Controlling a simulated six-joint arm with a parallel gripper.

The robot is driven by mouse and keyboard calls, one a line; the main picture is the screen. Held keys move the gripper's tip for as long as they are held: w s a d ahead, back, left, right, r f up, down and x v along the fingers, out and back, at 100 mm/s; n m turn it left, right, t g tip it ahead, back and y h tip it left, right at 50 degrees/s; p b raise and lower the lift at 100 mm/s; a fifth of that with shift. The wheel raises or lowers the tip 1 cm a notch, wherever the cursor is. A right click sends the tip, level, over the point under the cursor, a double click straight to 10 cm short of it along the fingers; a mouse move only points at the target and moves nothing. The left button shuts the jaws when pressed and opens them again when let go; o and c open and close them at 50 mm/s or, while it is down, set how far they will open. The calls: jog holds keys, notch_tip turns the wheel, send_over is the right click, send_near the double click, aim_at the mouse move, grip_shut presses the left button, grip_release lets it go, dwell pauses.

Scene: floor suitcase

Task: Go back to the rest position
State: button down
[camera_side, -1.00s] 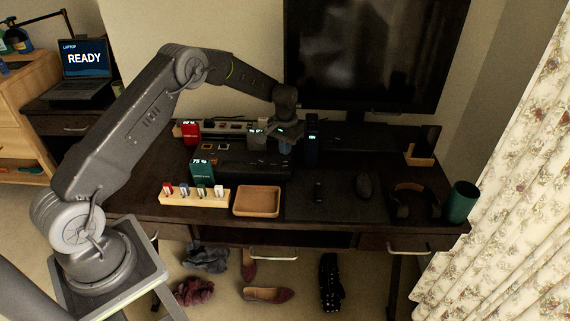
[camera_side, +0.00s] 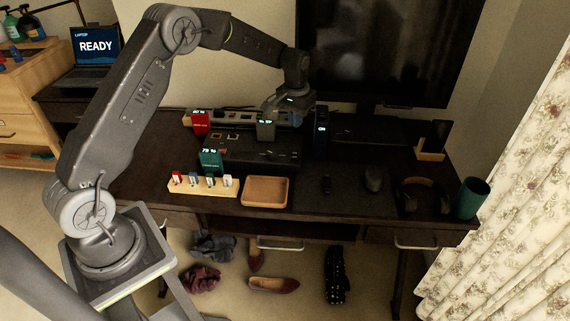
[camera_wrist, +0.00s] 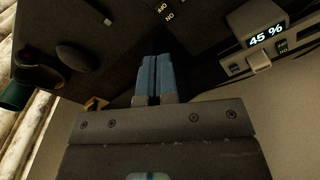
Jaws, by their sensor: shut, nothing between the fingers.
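My gripper (camera_side: 270,106) hangs above the back of the dark desk (camera_side: 150,190), in front of the large black monitor. In the wrist view its two blue fingers (camera_wrist: 154,78) are pressed together with nothing between them. In the side view the fingertips are small, close to a grey block with a lit display (camera_side: 265,127); I cannot tell from this view whether they touch it. In the wrist view a block reading 45 % (camera_wrist: 258,22) is at the upper right, apart from the fingers.
On the desk are a black dock box (camera_side: 250,150), red (camera_side: 200,122), green (camera_side: 210,160) and dark blue (camera_side: 321,140) blocks, a wooden tray (camera_side: 265,191), a rack of small sticks (camera_side: 202,186), a mouse (camera_side: 373,179), headphones (camera_side: 420,195) and a green cup (camera_side: 472,199). The monitor (camera_side: 395,50) stands behind.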

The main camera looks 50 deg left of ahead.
jog(key=s+d+r+t, duration=0.1)
jog(key=s+d+r, duration=0.2)
jog(key=s+r, duration=0.25)
jog(key=s+d+r+m+t, duration=0.1)
jog(key=s+d+r, duration=0.1)
jog(key=s+r, duration=0.3)
jog(key=s+d+r+t, duration=0.1)
jog(key=s+d+r, duration=0.25)
jog(key=r, duration=0.35)
jog(key=s+d+m+t, duration=0.1)
jog(key=s+d, duration=0.1)
jog(key=s, duration=0.8)
jog(key=s+d+t, duration=0.1)
jog(key=s+d, duration=0.1)
jog(key=s, duration=0.7)
jog(key=shift+s+r+m, duration=0.3)
jog(key=shift+s+m, duration=0.1)
jog(key=shift+w, duration=0.1)
